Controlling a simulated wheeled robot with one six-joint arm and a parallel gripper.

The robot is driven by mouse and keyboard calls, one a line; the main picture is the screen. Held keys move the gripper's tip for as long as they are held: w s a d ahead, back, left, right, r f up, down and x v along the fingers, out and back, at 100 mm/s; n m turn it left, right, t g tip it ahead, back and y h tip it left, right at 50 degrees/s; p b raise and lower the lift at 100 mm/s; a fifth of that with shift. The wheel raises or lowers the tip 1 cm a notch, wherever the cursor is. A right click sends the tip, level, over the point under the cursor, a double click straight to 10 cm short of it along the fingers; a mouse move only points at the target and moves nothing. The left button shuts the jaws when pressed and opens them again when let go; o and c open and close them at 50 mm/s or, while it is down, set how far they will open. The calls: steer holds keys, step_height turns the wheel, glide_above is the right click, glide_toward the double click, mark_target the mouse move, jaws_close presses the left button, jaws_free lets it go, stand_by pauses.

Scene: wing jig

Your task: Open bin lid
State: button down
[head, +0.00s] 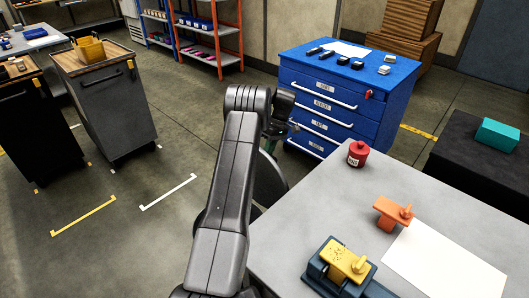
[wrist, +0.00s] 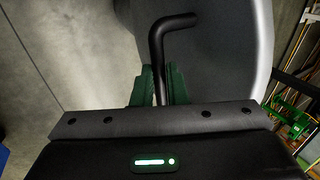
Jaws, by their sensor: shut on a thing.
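The bin lid (wrist: 225,60) is a large grey rounded surface that fills the upper right of the wrist view. A black bent handle (wrist: 157,48) crosses in front of it. My gripper (wrist: 161,82) is shut on the handle's straight part, between its two green fingers. In the head view my arm hides most of the bin. Only a dark rounded part of it (head: 269,182) shows behind my forearm, beside the grey table. How far the lid stands open, I cannot tell.
A grey table (head: 290,235) with a red canister (head: 358,153), an orange part (head: 391,213) and a yellow-and-blue fixture (head: 345,264) stands close on the right. A blue drawer cabinet (head: 345,95) stands behind. The floor to the left (head: 150,235) is clear.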

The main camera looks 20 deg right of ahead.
steer(key=shift+w+d+f+y, duration=0.1)
steer(key=shift+d+f+y, duration=0.35)
steer(key=shift+f, duration=0.2)
steer(key=shift+d, duration=0.1)
steer(key=c, duration=1.5)
jaws_free()
steer(key=shift+w+f, duration=0.1)
steer(key=shift+w, duration=0.05)
steer(key=shift+o, duration=0.2)
steer(key=p+v, duration=0.3)
steer(key=v, duration=0.5)
steer(key=shift+w, duration=0.2)
